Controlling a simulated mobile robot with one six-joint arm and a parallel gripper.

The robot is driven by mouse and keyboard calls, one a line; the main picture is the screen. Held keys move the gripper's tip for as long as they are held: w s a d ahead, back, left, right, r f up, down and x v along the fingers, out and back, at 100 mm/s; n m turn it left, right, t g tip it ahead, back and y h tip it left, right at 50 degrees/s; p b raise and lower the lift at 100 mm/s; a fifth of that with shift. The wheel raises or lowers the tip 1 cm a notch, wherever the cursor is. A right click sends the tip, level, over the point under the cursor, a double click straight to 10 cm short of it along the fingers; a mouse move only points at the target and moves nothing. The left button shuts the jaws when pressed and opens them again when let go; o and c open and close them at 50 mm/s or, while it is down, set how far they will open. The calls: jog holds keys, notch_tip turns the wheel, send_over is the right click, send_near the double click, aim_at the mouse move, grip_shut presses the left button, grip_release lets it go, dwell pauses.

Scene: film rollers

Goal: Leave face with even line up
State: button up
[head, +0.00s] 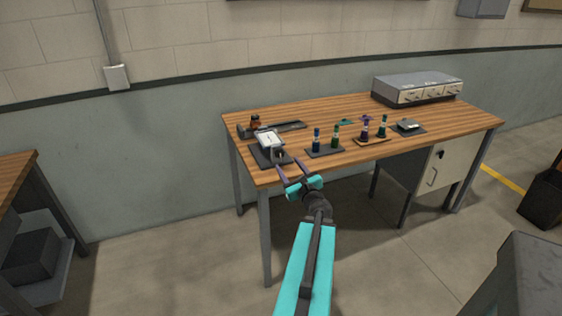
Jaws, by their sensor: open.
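A small block with a white upper face (268,139) sits tilted on a dark pad (264,159) at the table's left front; any line on that face is too small to make out. My gripper (287,164) is open at the table's front left edge, just right of and in front of the white-faced block. A small grey object lies near its fingertips, and I cannot tell whether they touch it. Blue (317,140) and green (336,137) upright rollers stand on a dark tray (325,152). Purple (364,128) and dark green (383,127) ones stand on a brown tray (372,141).
A long dark tool (285,128) and a red-brown object (255,121) lie at the back left. A grey block (407,124) rests on a dark pad at right. Bare wood (450,120) shows at the right end.

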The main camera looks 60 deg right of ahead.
aim_at(280, 154)
jog(key=shift+p+x, duration=0.95)
jog(key=shift+x, duration=3.1)
jog(key=c, duration=1.1)
jog(key=shift+o, duration=0.2)
